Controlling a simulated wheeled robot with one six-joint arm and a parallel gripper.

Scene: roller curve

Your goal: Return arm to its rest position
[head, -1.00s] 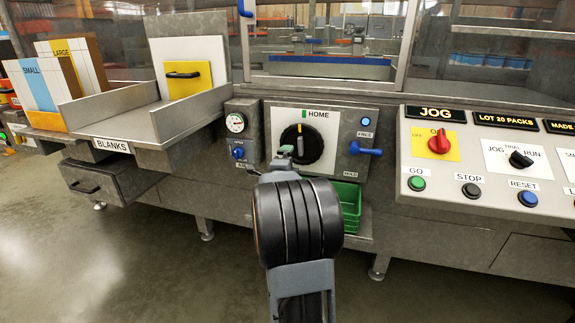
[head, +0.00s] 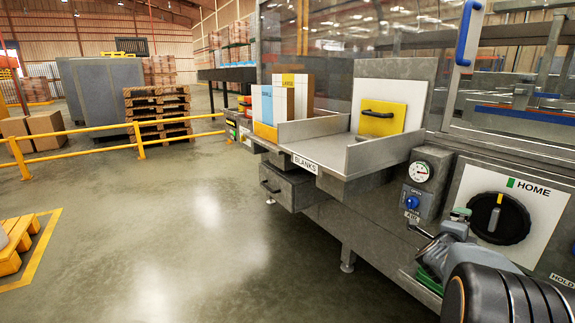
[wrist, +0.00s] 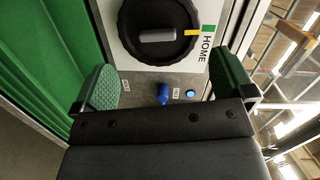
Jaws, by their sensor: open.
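My gripper (wrist: 170,85) is open in the wrist view, with its two green-padded fingers apart and nothing between them. Beyond the fingers is the machine panel with the black HOME knob (wrist: 158,35) and a blue lever (wrist: 162,94). In the head view my gripper (head: 440,228) is at the lower right, in front of the panel and below the pressure gauge (head: 420,172). My arm partly covers that corner. The black HOME knob (head: 499,218) stands to the right of the gripper; whether they touch cannot be told, but a gap seems to show.
The BLANKS tray (head: 318,162) holds boxes (head: 283,102) at its left, and a yellow handled plate (head: 381,118) stands at its back. A drawer (head: 287,187) sits below. Open floor (head: 190,240) lies to the left, bounded by a yellow rail (head: 140,140). Pallets (head: 158,115) stand behind it.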

